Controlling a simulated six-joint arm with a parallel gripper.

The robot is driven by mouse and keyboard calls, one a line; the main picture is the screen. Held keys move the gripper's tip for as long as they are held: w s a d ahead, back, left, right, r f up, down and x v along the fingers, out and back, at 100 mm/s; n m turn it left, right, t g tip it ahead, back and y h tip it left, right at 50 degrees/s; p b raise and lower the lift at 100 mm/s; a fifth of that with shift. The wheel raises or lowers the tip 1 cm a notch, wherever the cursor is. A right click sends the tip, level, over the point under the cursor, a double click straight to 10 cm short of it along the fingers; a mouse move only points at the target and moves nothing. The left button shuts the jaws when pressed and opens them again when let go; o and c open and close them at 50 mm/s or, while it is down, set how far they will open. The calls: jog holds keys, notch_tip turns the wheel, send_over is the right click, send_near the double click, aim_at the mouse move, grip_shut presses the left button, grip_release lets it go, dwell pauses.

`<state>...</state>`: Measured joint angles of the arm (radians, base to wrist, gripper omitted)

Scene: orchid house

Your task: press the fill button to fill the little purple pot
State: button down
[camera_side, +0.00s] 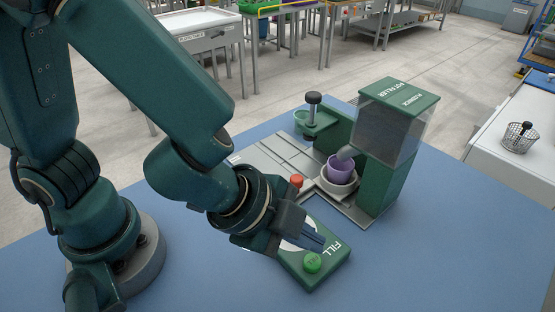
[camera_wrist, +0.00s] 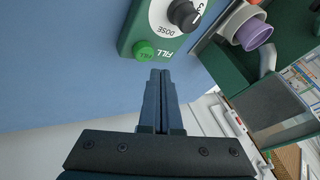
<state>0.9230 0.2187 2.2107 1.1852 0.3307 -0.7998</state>
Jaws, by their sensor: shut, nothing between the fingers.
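The green fill button (camera_side: 312,262) sits on a dark green control box marked FILL (camera_side: 333,249). In the wrist view the fill button (camera_wrist: 144,51) is just beyond and left of my fingertips, with a black dose knob (camera_wrist: 184,15) above it. My gripper (camera_side: 318,243) is shut and empty, over the box and apart from the button in the wrist view. The little purple pot (camera_side: 339,166) stands upright in a white round holder (camera_side: 338,187) under the filler's spout. It also shows in the wrist view (camera_wrist: 252,33). What is inside the pot I cannot tell.
The green pot filler (camera_side: 383,150) with a clear hopper stands behind the pot. A red button (camera_side: 296,181) is on the grey base plate near my wrist. A black-knobbed green part (camera_side: 314,115) stands at the back. The blue table (camera_side: 430,245) is clear at right.

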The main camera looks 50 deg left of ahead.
aim_at(307, 260)
jog(key=shift+f, duration=0.55)
jog(key=shift+f, duration=0.1)
dwell(1.7)
jog(key=shift+f, duration=0.35)
jog(key=shift+f, duration=0.5)
dwell(0.5)
jog(key=shift+r, duration=0.95)
jog(key=shift+r, duration=0.1)
jog(key=shift+r, duration=2.4)
